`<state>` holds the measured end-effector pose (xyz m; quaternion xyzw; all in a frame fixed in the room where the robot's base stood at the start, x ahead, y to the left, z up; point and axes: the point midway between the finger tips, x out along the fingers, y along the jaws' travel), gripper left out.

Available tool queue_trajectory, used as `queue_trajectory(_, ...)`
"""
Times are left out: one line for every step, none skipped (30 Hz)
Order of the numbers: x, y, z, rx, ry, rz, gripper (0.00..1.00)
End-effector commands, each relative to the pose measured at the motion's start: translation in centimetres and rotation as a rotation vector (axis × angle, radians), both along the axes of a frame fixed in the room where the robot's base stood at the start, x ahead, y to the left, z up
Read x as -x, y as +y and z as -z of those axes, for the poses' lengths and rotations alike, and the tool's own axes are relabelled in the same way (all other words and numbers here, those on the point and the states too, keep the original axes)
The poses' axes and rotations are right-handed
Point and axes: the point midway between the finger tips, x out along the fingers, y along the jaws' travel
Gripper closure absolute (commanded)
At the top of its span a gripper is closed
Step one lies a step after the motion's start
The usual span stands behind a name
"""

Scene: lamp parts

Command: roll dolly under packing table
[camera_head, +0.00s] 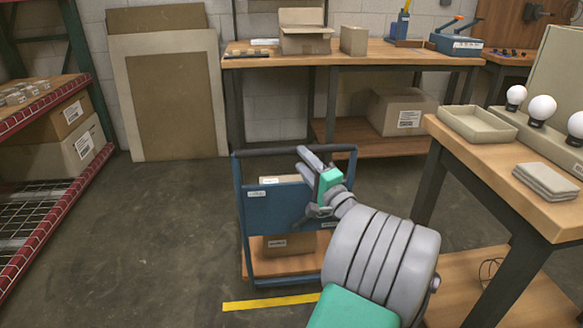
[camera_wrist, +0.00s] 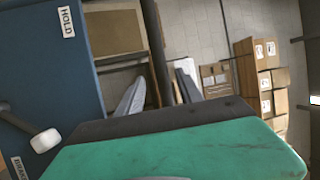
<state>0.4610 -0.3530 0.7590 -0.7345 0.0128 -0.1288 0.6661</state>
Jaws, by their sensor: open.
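The dolly has a blue upright panel (camera_head: 272,212), a dark tubular handle (camera_head: 262,153) and a wooden deck (camera_head: 312,268) carrying cardboard boxes. It stands on the floor at the middle of the head view. My gripper (camera_head: 309,170) is open at the dolly's handle, in front of the panel. In the wrist view its two fingers (camera_wrist: 158,93) are apart, with a dark bar of the frame between them; contact cannot be told. The blue panel (camera_wrist: 40,85) fills the left there. The packing table, seemingly the back wooden table (camera_head: 390,56), has a low shelf with a box. My arm hides the dolly's right side.
A right-hand table (camera_head: 476,146) holds a tray and white bulbs. A red-edged rack (camera_head: 62,215) stands at left, and flat boards (camera_head: 172,100) lean on the wall. A yellow floor strip (camera_head: 270,302) lies before the dolly. Floor left of the dolly is clear.

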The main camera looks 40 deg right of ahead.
Motion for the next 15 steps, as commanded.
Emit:
queue_trajectory(0.0, -0.4, 0.0, -0.005, -0.011, 0.006, 0.57)
queue_trajectory(-0.2, -0.5, -0.1, -0.007, -0.014, 0.007, 0.57)
queue_trajectory(-0.7, -0.5, -0.3, -0.007, -0.014, 0.003, 0.57)
queue_trajectory(-1.2, -0.5, -0.4, -0.004, -0.013, 0.002, 0.57)
queue_trajectory(-1.7, -0.6, -0.5, -0.004, -0.013, 0.001, 0.57)
queue_trajectory(-2.5, -0.7, -0.7, -0.003, -0.014, 0.001, 0.57)
queue_trajectory(-3.1, -0.8, -0.7, -0.004, -0.013, 0.001, 0.57)
queue_trajectory(-3.8, -0.9, -0.8, -0.002, -0.012, 0.000, 0.57)
queue_trajectory(-4.5, -1.0, -1.0, -0.002, -0.012, 0.000, 0.57)
queue_trajectory(-5.0, -1.1, -1.1, -0.002, -0.013, 0.001, 0.57)
queue_trajectory(-5.5, -1.3, -1.1, -0.003, -0.011, 0.001, 0.57)
queue_trajectory(-6.1, -1.4, -1.2, -0.003, -0.011, 0.002, 0.57)
queue_trajectory(-6.4, -1.5, -1.4, -0.002, -0.011, 0.002, 0.57)
queue_trajectory(-6.7, -1.6, -1.5, -0.002, -0.011, 0.002, 0.57)
queue_trajectory(-7.0, -1.6, -1.5, -0.003, -0.010, 0.004, 0.57)
